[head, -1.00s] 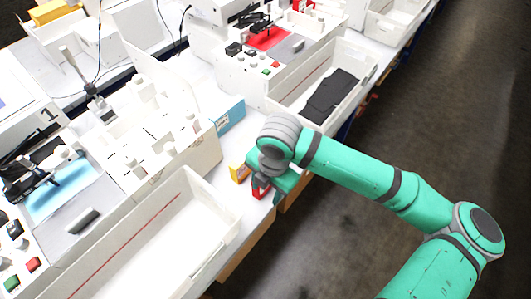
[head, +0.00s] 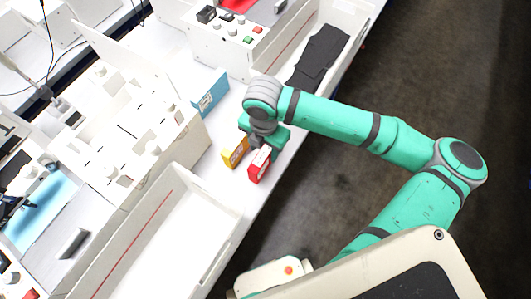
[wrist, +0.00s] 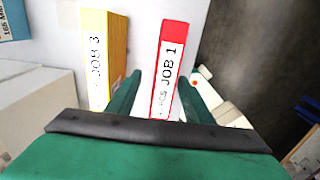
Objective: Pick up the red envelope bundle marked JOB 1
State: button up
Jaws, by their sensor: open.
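The red envelope bundle marked JOB 1 (head: 259,164) stands on the white table near its right edge. In the wrist view the red bundle (wrist: 171,65) shows its white label with "JOB 1", and its near end lies between my fingers. My gripper (head: 258,143) is at the bundle's far end in the head view. In the wrist view my gripper (wrist: 162,95) is open, with one green finger on each side of the bundle. I cannot tell whether either finger touches it.
A yellow bundle marked JOB 3 (wrist: 103,55) stands close to the left, beside my left finger; it also shows in the head view (head: 235,152). A blue bundle (head: 210,93) stands farther back. A white open tray (head: 232,232) is in front. The floor lies beyond the table's right edge.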

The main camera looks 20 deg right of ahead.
jog(key=f, duration=0.4)
jog(key=shift+s+d+f, duration=0.15)
jog(key=shift+s+d, duration=0.05)
jog(key=shift+d, duration=0.15)
jog(key=shift+a+f, duration=0.1)
jog(key=shift+f, duration=0.25)
grip_shut()
